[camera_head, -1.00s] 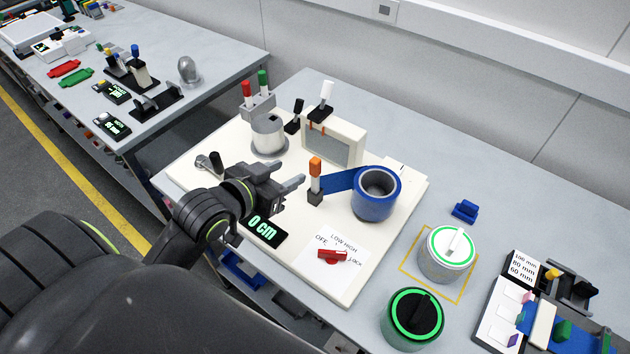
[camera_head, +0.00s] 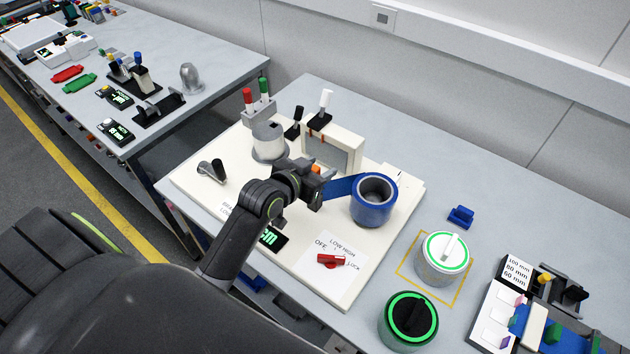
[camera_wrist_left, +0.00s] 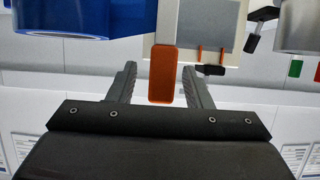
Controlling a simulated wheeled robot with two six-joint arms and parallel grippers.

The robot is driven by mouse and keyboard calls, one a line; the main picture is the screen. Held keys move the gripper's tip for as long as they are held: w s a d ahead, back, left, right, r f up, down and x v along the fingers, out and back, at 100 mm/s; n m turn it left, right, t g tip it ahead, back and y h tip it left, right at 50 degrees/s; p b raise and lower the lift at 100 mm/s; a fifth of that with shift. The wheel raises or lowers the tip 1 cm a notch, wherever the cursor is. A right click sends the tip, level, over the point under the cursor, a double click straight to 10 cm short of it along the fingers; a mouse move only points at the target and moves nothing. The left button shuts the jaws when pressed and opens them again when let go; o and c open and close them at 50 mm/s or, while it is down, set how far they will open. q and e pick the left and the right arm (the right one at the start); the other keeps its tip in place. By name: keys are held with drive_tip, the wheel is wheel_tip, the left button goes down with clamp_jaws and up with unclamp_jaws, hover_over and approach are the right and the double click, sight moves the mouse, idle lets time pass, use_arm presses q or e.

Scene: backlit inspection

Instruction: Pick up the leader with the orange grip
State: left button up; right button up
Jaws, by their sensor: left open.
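The leader's orange grip (camera_wrist_left: 163,75) stands between the two open fingers of my left gripper (camera_wrist_left: 160,85) in the left wrist view. A gap shows on the left of the grip, and the right finger is close to it; I cannot tell whether they touch. In the head view only the top of the orange grip (camera_head: 316,169) shows, behind my left gripper (camera_head: 318,183). The leader's blue strip (camera_head: 341,187) runs to the blue roll (camera_head: 374,199). My right gripper is not in view.
A cream base plate (camera_head: 300,270) carries the roll, a grey cylinder (camera_head: 268,142), a screen box (camera_head: 345,150) and a red switch (camera_head: 330,261). A white-topped canister (camera_head: 443,257) and a black-topped canister (camera_head: 408,320) stand to the right.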

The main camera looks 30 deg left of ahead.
use_arm(q)
drive_tip(key=shift+w+f, duration=0.2)
drive_tip(key=shift+w, duration=0.1)
clamp_jaws()
drive_tip(key=shift+r, duration=0.1)
